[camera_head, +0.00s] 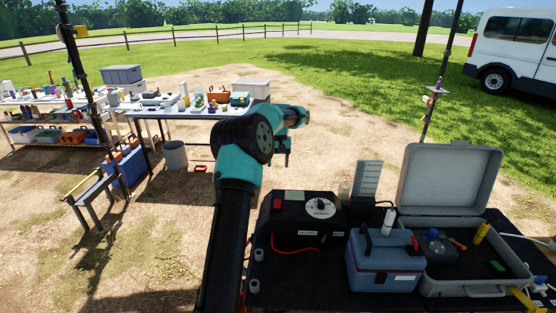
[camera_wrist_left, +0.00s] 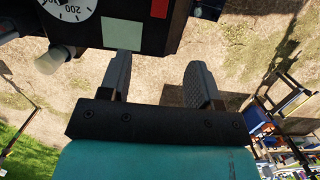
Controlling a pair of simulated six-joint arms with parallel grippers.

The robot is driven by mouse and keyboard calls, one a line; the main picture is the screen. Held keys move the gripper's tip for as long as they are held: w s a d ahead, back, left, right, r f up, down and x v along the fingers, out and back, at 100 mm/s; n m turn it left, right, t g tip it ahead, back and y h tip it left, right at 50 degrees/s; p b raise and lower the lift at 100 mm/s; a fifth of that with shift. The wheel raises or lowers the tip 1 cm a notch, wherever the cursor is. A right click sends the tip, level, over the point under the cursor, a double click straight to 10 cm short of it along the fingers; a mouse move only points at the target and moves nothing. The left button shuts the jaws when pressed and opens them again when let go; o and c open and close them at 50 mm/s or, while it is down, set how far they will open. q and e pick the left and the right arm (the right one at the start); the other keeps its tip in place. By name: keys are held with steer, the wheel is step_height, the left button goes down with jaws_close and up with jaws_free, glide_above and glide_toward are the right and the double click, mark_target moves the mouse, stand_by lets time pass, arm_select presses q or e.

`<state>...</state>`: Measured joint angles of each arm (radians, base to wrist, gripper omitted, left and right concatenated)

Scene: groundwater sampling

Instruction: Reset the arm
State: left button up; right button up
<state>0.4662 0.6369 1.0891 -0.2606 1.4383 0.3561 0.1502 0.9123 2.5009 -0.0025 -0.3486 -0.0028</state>
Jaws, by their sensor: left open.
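My left arm rises from the bottom middle of the head view, with its teal joints bent over the near side of the dirt yard. My left gripper (camera_head: 281,158) is small there and hangs beyond the far left of the black control box (camera_head: 290,222). In the left wrist view the two grey fingers of the left gripper (camera_wrist_left: 158,78) are apart with nothing between them. The black box (camera_wrist_left: 178,25) with its dial fills the top left of that view, close to the fingers; I cannot tell whether they touch. My right gripper does not show.
The near black table holds a blue cooler (camera_head: 385,265), an open grey case (camera_head: 452,180) and a white graduated board (camera_head: 367,182). A black pole (camera_head: 88,90), a grey bucket (camera_head: 175,156) and a loaded white table (camera_head: 205,112) stand beyond. Open dirt lies between.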

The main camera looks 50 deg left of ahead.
arm_select(q)
steer(key=shift+a+r, duration=0.1)
steer(key=shift+r, duration=0.5)
steer(key=shift+w, duration=0.1)
